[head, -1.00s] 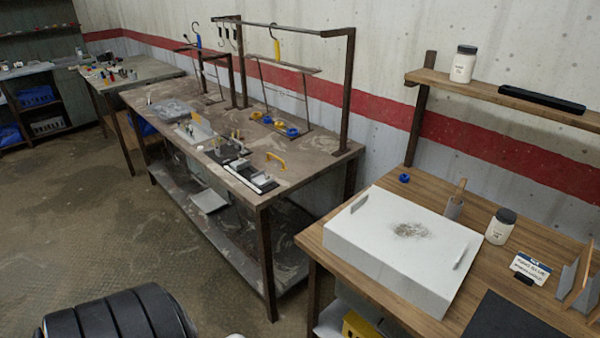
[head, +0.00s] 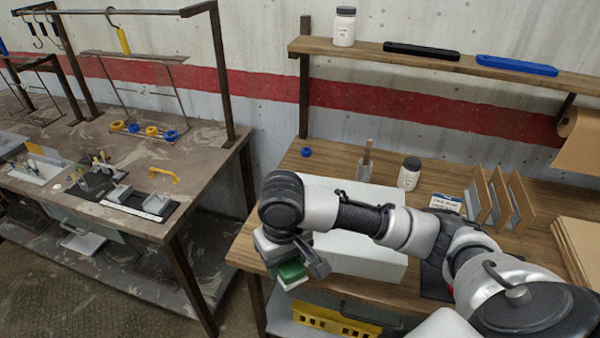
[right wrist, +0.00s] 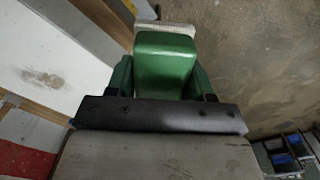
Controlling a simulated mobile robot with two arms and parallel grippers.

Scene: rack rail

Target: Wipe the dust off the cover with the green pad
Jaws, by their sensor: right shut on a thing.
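The white cover (head: 368,258) lies on the wooden bench, largely hidden behind my right arm in the head view. Its dust patch cannot be seen there. My right gripper (head: 292,264) is shut on the green pad (head: 291,271), near the cover's front left edge. In the right wrist view the green pad (right wrist: 165,62) sits between the fingers, with a whitish layer at its far end and floor behind it. The left gripper is out of view.
A shelf (head: 430,64) runs above.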

